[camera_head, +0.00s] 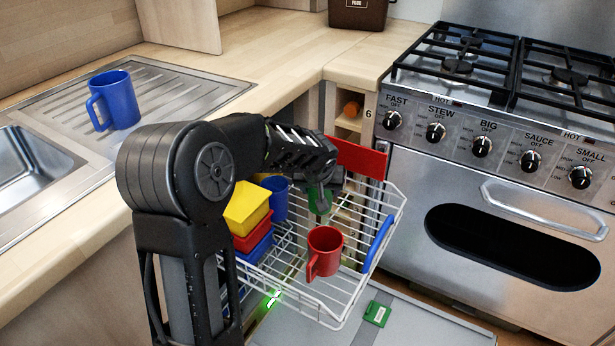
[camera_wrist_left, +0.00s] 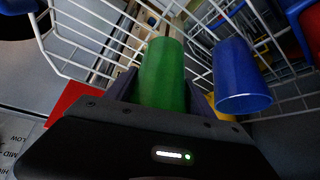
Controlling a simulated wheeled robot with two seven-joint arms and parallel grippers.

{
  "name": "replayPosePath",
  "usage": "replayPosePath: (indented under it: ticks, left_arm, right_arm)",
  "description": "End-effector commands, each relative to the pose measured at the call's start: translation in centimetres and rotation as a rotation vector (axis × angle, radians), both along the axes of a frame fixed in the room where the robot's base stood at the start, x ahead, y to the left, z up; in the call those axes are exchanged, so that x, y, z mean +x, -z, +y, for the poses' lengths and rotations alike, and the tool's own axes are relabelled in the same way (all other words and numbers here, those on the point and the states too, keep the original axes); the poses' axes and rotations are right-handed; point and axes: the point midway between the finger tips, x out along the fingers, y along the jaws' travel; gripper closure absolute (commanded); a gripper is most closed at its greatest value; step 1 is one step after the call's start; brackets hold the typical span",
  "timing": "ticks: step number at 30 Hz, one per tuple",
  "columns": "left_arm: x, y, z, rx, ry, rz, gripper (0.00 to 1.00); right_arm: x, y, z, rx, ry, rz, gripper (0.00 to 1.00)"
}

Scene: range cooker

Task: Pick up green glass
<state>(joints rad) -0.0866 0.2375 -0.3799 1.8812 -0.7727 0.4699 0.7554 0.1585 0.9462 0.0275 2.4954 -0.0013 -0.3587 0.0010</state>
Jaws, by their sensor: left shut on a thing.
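The green glass (camera_head: 318,206) is in the dishwasher rack area, partly hidden by my left gripper (camera_head: 321,186). In the left wrist view the green glass (camera_wrist_left: 163,72) stands between the two fingers of my left gripper (camera_wrist_left: 163,92), which is shut on it. The wire rack (camera_head: 395,196) surrounds the glass; I cannot tell whether the glass rests on the wires or is lifted off them. My right gripper is not in view.
In the rack are a red mug (camera_head: 324,250), a blue cup (camera_head: 276,198) that also shows close beside the glass in the left wrist view (camera_wrist_left: 240,75), and a yellow container (camera_head: 246,208). A blue mug (camera_head: 116,100) stands on the drainer. The cooker (camera_head: 500,190) is right.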

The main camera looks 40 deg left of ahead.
Motion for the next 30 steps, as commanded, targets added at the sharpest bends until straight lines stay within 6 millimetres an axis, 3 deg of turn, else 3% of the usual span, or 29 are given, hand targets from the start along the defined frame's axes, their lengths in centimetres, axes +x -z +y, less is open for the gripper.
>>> replayPosePath:
  ticks: [3,9,30]
  left_arm:
    - [-1.0,0.1,-2.7,-0.001,0.006,-0.001,0.89]
    - [-2.1,0.0,-5.2,-0.001,0.002,-0.001,0.89]
    - [-2.4,0.0,-5.7,0.001,-0.001,-0.001,0.89]
  right_arm:
    - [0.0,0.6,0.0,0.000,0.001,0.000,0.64]
    - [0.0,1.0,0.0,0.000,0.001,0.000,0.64]
    - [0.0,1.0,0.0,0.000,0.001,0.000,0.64]
